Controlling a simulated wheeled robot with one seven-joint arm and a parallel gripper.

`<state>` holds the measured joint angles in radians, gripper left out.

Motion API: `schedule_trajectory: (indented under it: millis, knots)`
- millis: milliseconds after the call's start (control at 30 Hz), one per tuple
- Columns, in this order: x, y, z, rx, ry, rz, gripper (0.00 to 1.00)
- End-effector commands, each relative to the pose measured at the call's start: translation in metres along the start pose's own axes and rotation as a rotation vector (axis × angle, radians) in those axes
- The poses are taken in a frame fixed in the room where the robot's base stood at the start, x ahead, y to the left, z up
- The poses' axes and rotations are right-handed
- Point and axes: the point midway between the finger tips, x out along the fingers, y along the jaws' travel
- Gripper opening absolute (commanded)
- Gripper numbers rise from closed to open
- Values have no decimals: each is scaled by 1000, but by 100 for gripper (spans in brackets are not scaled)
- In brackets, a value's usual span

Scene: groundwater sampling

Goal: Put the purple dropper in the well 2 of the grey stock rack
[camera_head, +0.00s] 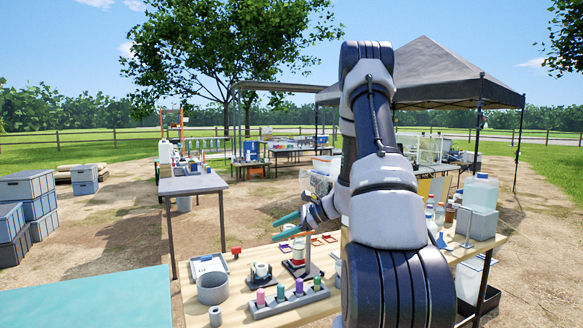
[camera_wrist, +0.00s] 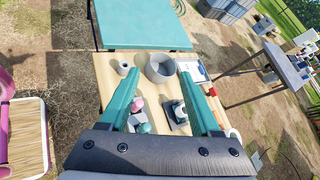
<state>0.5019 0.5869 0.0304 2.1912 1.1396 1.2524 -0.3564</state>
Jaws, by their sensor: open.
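The purple dropper (camera_head: 299,286) stands upright in a long grey rack (camera_head: 287,304) on the wooden table. A pink dropper (camera_head: 260,297), a teal dropper (camera_head: 280,292) and a green dropper (camera_head: 317,282) stand in the same rack. I cannot read well numbers. My gripper (camera_head: 276,230) is open and empty, above and behind the rack in the head view. In the wrist view its two teal fingers are spread apart over the table. There the pink dropper (camera_wrist: 136,104) and the teal one (camera_wrist: 144,127) show between the fingers; I cannot make out the purple one.
A grey round container (camera_head: 213,288) and a small grey cylinder (camera_head: 215,316) stand left of the rack. Bottles (camera_head: 440,214) stand to the right, beyond my arm.

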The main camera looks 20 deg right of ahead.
Motion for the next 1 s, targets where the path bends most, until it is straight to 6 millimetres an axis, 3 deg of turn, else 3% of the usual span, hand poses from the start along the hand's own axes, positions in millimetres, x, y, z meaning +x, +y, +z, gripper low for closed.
schedule_trajectory:
  millis: [33,100,200,400,700,1000]
  knots:
    - [-5,4,32,-89,12,48,64]
    - [-12,16,68,-202,35,118,64]
    - [-26,35,113,-365,77,209,64]
    - [-62,79,183,-697,191,351,64]
    - [-131,136,247,-1191,422,441,64]
    - [-182,161,271,-1503,608,413,64]
